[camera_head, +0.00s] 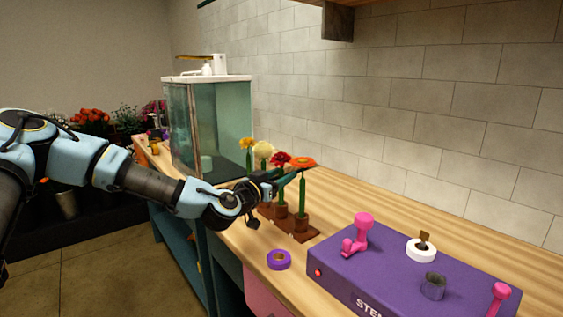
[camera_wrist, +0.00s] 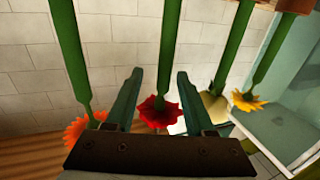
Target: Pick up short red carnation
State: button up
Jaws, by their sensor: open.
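The red carnation (camera_head: 281,158) stands upright on its green stem in a brown wooden holder (camera_head: 302,237) on the counter. In the wrist view, which appears upside down, its ruffled red head (camera_wrist: 158,112) and stem show between my two fingers. My gripper (camera_wrist: 160,75) is open, with one finger on each side of the stem in that picture. Whether the fingers touch the stem I cannot tell. In the head view my gripper (camera_head: 280,177) is at the flowers, just below their heads, partly covering the stems.
An orange flower (camera_head: 301,162) stands close on the right; a cream flower (camera_head: 263,149) and a yellow flower (camera_head: 246,143) stand on the left. A purple tape roll (camera_head: 279,260) and a purple box (camera_head: 385,277) with pink fittings lie nearer. A glass tank (camera_head: 208,130) stands behind.

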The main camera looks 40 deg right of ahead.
aim_at(283, 172)
jog(key=shift+w+p+x, duration=0.2)
jog(key=shift+p+x, duration=0.45)
jog(key=shift+x, duration=1.25)
jog(key=shift+a+r, duration=0.1)
jog(key=shift+r, duration=0.05)
jog(key=shift+c, duration=0.4)
grip_shut()
